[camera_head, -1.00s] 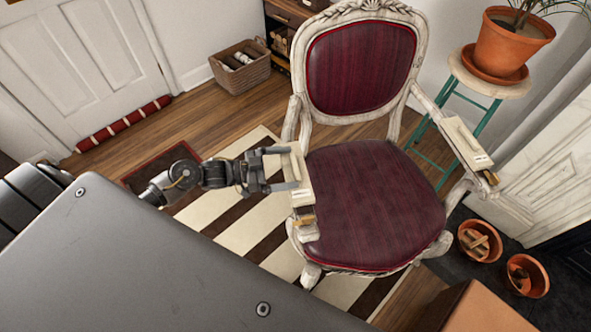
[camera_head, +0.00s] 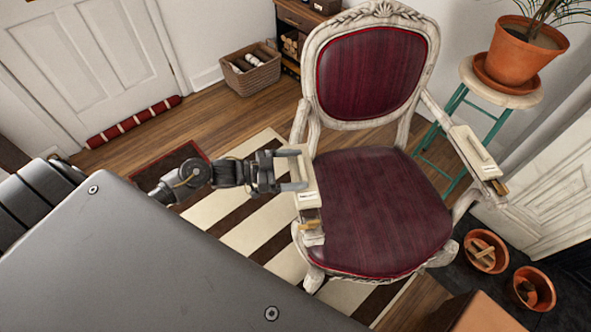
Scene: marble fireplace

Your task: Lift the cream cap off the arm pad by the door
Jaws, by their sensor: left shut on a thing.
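The cream cap (camera_head: 306,178) is at the chair's left armrest, on the door side. My left gripper (camera_head: 291,171) comes in from the left and is shut on it, one finger toward the back and one toward the front. The brownish front end of the arm pad (camera_head: 311,218) shows just below the cap. Whether the cap touches the pad underneath is hard to tell. A similar cream cap (camera_head: 473,152) sits on the other armrest. My right gripper is out of view.
The chair (camera_head: 375,215) has a dark red seat and stands on a striped rug (camera_head: 235,208). The white door (camera_head: 85,60) is at upper left. A basket (camera_head: 249,70) is behind. A plant stand (camera_head: 490,95) and terracotta pots (camera_head: 485,250) are at right.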

